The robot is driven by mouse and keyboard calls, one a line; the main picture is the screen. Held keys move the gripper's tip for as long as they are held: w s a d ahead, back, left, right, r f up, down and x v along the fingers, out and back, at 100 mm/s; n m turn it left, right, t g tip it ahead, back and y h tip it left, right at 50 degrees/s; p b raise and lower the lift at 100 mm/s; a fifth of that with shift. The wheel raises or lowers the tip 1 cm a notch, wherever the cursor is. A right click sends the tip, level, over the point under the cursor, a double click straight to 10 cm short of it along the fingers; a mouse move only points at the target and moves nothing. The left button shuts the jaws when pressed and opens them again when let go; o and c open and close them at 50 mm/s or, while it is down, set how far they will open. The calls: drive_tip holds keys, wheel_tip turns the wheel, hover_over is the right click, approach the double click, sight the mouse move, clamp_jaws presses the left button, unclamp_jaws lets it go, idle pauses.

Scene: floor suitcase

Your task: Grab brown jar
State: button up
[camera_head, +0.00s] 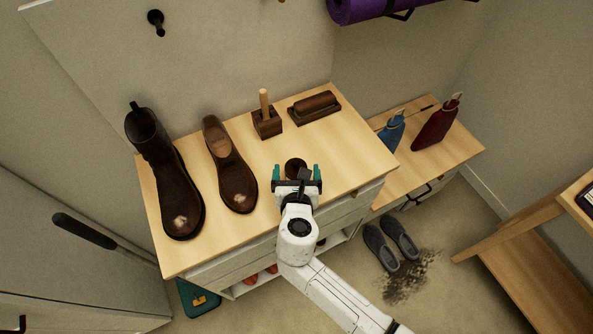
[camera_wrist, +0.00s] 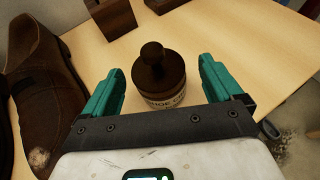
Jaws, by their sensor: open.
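The brown jar (camera_wrist: 159,77) stands upright on the wooden cabinet top. It has a dark round lid with a knob and a pale label that reads in part "SHOE". In the head view the jar (camera_head: 295,167) shows just beyond my gripper (camera_head: 297,178), which hides its lower part. In the wrist view my gripper (camera_wrist: 160,88) is open, with one teal finger to the left of the jar and one to the right. Gaps show between the jar and both fingers. The jar's base is partly hidden by the gripper's dark crossbar.
A brown shoe (camera_head: 231,170) and a tall boot (camera_head: 168,180) stand left of the jar. A wooden holder with a stick (camera_head: 266,121) and a brush on a block (camera_head: 314,106) are behind it. The cabinet top (camera_head: 345,150) is clear to the right.

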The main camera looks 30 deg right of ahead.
drive_tip(key=shift+x, duration=1.95)
drive_tip(key=shift+a, duration=0.1)
drive_tip(key=shift+c, duration=0.3)
drive_tip(key=c, duration=1.4)
